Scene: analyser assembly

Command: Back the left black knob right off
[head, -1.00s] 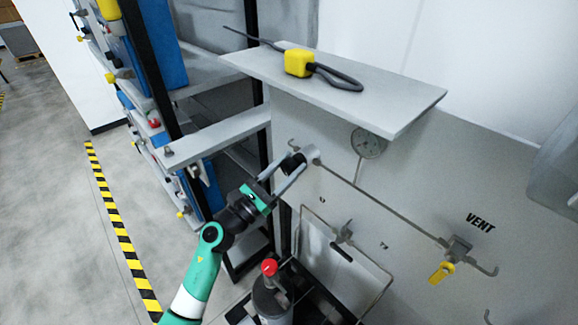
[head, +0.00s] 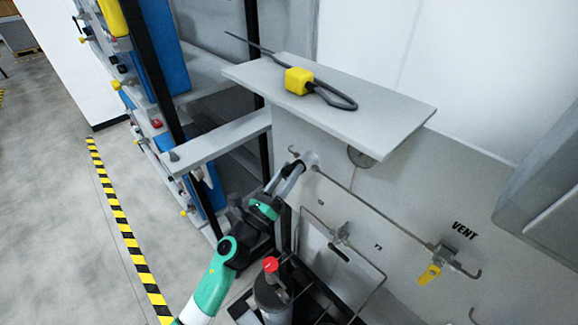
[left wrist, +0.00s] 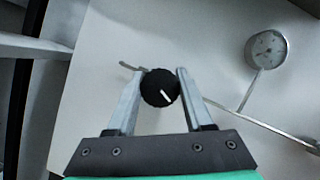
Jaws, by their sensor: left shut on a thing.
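The left black knob (left wrist: 160,88) is round and dark with a white pointer line. In the left wrist view it sits between the two fingertips of my left gripper (left wrist: 162,80), which is shut on it, one finger on each side. In the head view my left gripper (head: 296,165) reaches up to the grey panel (head: 400,205), at the left end of the upper thin pipe. My right gripper does not show.
A round gauge (left wrist: 266,50) is right of the knob. A yellow-handled valve (head: 430,274) is by VENT. A red-topped cylinder (head: 271,290) stands below.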

